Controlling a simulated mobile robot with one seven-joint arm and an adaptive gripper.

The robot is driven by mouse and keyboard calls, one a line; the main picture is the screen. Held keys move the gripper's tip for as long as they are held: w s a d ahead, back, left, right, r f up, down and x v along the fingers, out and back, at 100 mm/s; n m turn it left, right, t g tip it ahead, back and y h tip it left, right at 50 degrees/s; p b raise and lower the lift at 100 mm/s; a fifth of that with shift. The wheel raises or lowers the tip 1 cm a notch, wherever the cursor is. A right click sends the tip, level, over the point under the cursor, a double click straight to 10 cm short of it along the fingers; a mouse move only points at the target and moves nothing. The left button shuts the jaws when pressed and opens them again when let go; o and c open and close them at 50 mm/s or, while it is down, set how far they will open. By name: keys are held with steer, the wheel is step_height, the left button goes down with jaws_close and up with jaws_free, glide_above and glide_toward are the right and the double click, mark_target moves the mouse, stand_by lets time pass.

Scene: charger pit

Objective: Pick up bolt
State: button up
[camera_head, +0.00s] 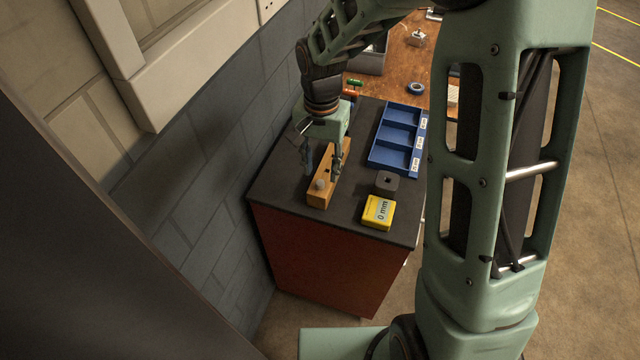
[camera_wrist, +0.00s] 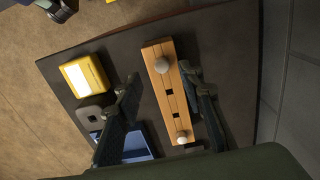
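A wooden block (camera_head: 319,199) stands on the dark top of a red cabinet. In the head view one bolt head (camera_head: 320,184) shows at the block's near end. My gripper (camera_head: 322,176) is open and empty, pointing down over the block. In the wrist view the fingers of my gripper (camera_wrist: 159,74) are on either side of the block. Contact with the bolt is not visible.
A yellow box marked "0 mm" (camera_head: 378,212) and a grey square piece with a hole (camera_head: 386,182) lie right of the block. A blue compartment tray (camera_head: 376,158) is behind them. A brick wall (camera_head: 215,165) runs close on the left. A wooden table (camera_head: 393,83) stands beyond.

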mark_target(320, 183)
step_height(320, 183, down, 5)
steer(key=shift+a+r, duration=0.15)
steer(key=shift+r, duration=0.05)
jaws_close()
